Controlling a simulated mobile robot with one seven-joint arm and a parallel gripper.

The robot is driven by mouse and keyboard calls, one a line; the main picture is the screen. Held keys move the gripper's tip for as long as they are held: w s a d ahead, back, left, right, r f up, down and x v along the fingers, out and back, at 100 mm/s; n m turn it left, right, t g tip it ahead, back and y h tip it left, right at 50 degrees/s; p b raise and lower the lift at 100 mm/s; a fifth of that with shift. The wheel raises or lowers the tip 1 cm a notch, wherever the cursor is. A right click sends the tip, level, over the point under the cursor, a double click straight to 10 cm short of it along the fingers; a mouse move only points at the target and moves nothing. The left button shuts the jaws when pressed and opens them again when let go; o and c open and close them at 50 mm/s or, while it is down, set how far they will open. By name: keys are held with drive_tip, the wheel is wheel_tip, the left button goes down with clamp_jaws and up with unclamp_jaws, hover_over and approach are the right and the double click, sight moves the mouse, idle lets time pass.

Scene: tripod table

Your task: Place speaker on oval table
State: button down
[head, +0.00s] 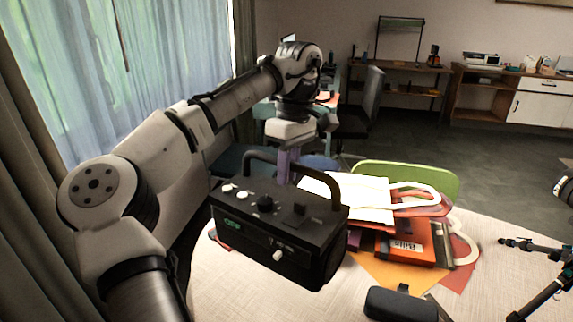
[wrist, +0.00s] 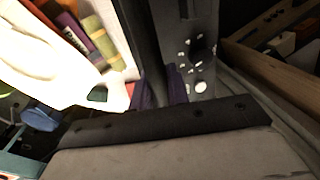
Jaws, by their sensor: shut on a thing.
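The speaker (head: 275,230) is a black box with knobs, a green display and a carrying handle on top. My gripper (head: 285,168) has purple fingers and is shut on that handle from above. The speaker is upright and appears over the left part of the light cloth-topped oval table (head: 225,295); I cannot tell whether its base touches the top. In the wrist view the purple fingers (wrist: 162,90) close around the dark handle, and part of the speaker's knobbed panel (wrist: 190,50) shows. The speaker hides the table behind it.
Papers and folders (head: 400,235) are piled right of the speaker. A dark case (head: 400,305) lies at the front, and a black tripod (head: 540,290) stands at the right. A green chair back (head: 410,178) is behind the table. Bare cloth lies front-left and right of the folders.

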sight(292, 187)
wheel_tip(292, 187, down, 16)
drive_tip(key=shift+r+p, duration=0.2)
drive_tip(key=shift+p, duration=0.2)
idle(0.3)
drive_tip(key=c, duration=1.6)
unclamp_jaws()
drive_tip(key=shift+f, duration=0.15)
drive_tip(key=shift+o, duration=1.3)
drive_tip(key=r, duration=0.4)
drive_tip(key=w+r, duration=0.1)
drive_tip(key=r, duration=0.3)
drive_tip(key=d+r, duration=0.1)
drive_tip(key=r, duration=0.3)
drive_tip(key=shift+w+b, duration=0.3)
drive_tip(key=shift+b, duration=0.1)
